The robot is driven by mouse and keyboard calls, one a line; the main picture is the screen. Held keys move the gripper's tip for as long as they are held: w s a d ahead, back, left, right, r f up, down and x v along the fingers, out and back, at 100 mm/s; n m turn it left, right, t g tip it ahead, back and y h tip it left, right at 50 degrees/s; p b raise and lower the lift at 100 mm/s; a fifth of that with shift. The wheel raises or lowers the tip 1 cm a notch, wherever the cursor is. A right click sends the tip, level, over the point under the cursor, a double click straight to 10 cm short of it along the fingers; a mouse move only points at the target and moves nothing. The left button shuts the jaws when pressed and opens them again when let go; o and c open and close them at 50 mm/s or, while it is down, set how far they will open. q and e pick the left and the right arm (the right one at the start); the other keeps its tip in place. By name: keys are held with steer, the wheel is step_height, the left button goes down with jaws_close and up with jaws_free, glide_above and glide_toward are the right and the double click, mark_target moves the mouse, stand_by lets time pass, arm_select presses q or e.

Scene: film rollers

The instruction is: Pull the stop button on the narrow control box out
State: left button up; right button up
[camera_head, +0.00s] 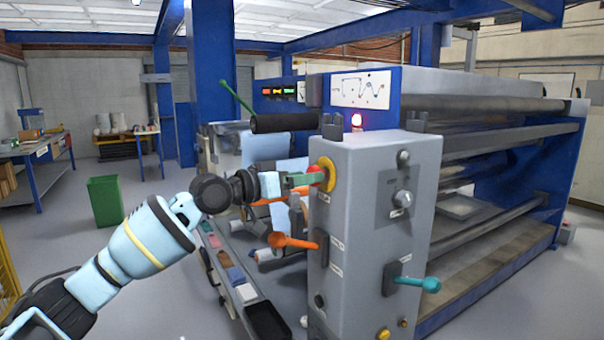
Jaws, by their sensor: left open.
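The narrow control box (345,215) is a tall grey cabinet in the middle of the head view. Its stop button has a yellow ring (328,171) high on the left-hand face, with a little red visible at its centre. My left gripper (302,182) is open right at the button, with its arm coming in from the lower left. The gripper's end covers part of the button, so I cannot tell whether the fingers touch it or whether it is pressed in. My right gripper is not in view.
An orange lever (292,241) projects below the button, and a teal lever (418,283) and a grey knob (403,198) are on the box's right face. A tray of coloured blocks (232,270) lies lower left. A green bin (105,201) stands farther back.

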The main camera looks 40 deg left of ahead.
arm_select(q)
steer(key=shift+w+d, duration=0.15)
steer(key=shift+w, duration=0.15)
steer(key=shift+c, duration=0.2)
